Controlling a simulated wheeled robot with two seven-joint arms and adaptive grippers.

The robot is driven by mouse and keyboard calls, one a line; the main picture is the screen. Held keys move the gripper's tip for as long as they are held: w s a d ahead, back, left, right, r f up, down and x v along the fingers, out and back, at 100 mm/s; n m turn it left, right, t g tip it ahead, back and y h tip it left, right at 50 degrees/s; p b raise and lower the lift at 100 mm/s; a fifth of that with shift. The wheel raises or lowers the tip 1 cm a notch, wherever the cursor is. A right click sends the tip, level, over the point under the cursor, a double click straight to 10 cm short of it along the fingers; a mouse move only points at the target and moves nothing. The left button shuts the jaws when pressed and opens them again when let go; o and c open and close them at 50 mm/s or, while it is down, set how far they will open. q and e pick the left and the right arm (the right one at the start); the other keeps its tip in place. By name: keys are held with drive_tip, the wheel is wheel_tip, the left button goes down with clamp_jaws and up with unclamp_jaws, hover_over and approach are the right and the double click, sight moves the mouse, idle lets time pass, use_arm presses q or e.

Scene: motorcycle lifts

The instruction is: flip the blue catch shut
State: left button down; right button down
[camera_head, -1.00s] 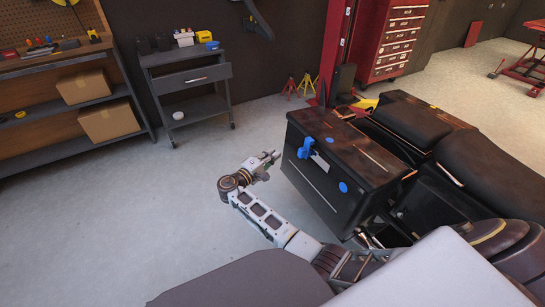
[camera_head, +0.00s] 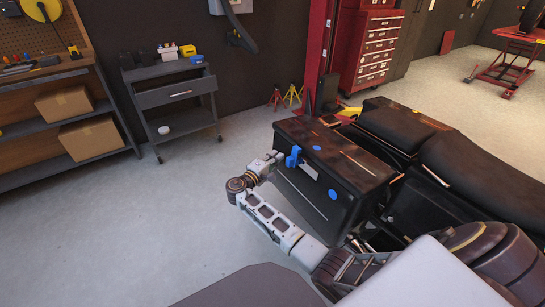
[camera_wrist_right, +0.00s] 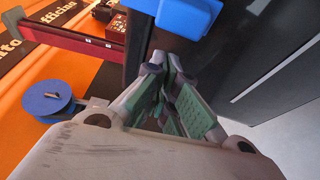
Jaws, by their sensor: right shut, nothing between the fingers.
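The blue catch (camera_head: 294,156) sits on the front face of the black case (camera_head: 318,205), near its top edge, and juts out from it. In the right wrist view the catch (camera_wrist_right: 187,13) is a blue block at the top, just beyond the fingers. My right gripper (camera_head: 275,157) is beside the catch, at its left in the head view. Its fingers (camera_wrist_right: 175,92) are shut and empty. Whether they touch the catch I cannot tell. My left gripper is not in view.
Blue round spots (camera_head: 332,195) mark the case face. The case stands at the end of a dark motorcycle (camera_head: 480,165). A grey cart (camera_head: 172,96) and a red tool cabinet (camera_head: 372,50) stand behind. The floor (camera_head: 110,230) left of the arm is clear.

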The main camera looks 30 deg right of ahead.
sight(288, 164)
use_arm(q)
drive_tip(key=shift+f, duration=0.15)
use_arm(e)
drive_tip(key=shift+s+d, duration=0.1)
drive_tip(key=shift+s, duration=0.9)
drive_tip(key=shift+s, duration=0.15)
